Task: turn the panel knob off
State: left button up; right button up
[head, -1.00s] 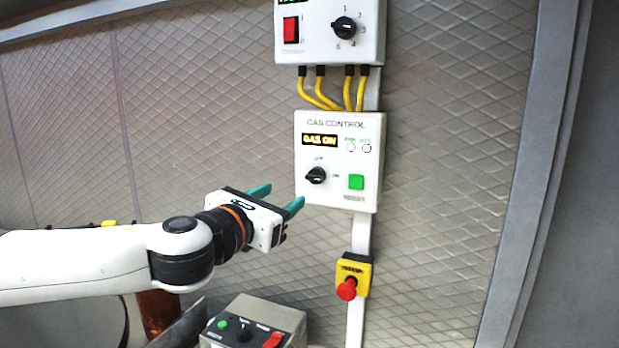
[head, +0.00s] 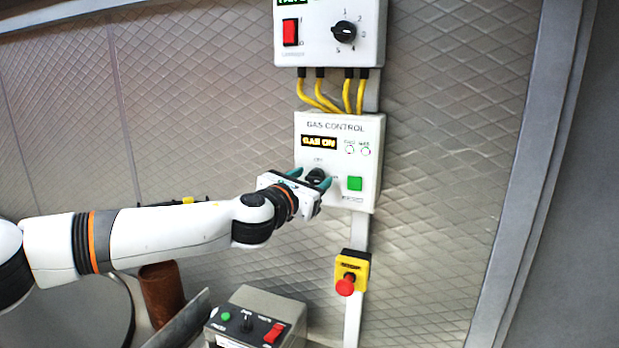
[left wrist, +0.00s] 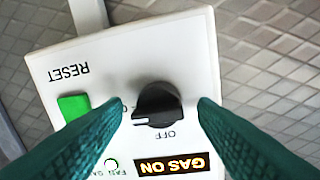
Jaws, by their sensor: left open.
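The gas control panel (head: 335,128) is a white box on the wall, and its display (head: 319,142) reads GAS ON. Its black knob (head: 316,175) is partly hidden by my left gripper (head: 308,178) in the head view. In the left wrist view, the knob (left wrist: 157,104) sits between the two green fingers of my left gripper (left wrist: 160,108), which are open on either side of it. The pointer line on the knob lies toward the ON side, away from the OFF label. Whether a finger touches the knob I cannot tell. My right gripper is not in view.
A green reset button (head: 354,183) is just right of the knob. Below hangs a yellow box with a red stop button (head: 345,286). Another panel (head: 320,52) with yellow cables is above. A grey control box (head: 258,300) stands below.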

pick_arm(q)
jog(key=shift+c, duration=0.2)
jog(key=c, duration=0.9)
jog(key=shift+n, duration=0.3)
jog(key=n+b, duration=0.1)
jog(key=n, duration=0.3)
jog(key=shift+f+t, duration=0.1)
jog(key=shift+t, duration=0.2)
jog(key=n+b, duration=0.1)
jog(key=n, duration=0.6)
jog(key=n+b, duration=0.1)
jog(key=n, duration=0.2)
jog(key=shift+f+t+y, duration=0.15)
jog(key=shift+t+y, duration=0.15)
jog(key=shift+n+b, duration=0.7)
jog(key=shift+n, duration=1.3)
jog(key=shift+y, duration=0.3)
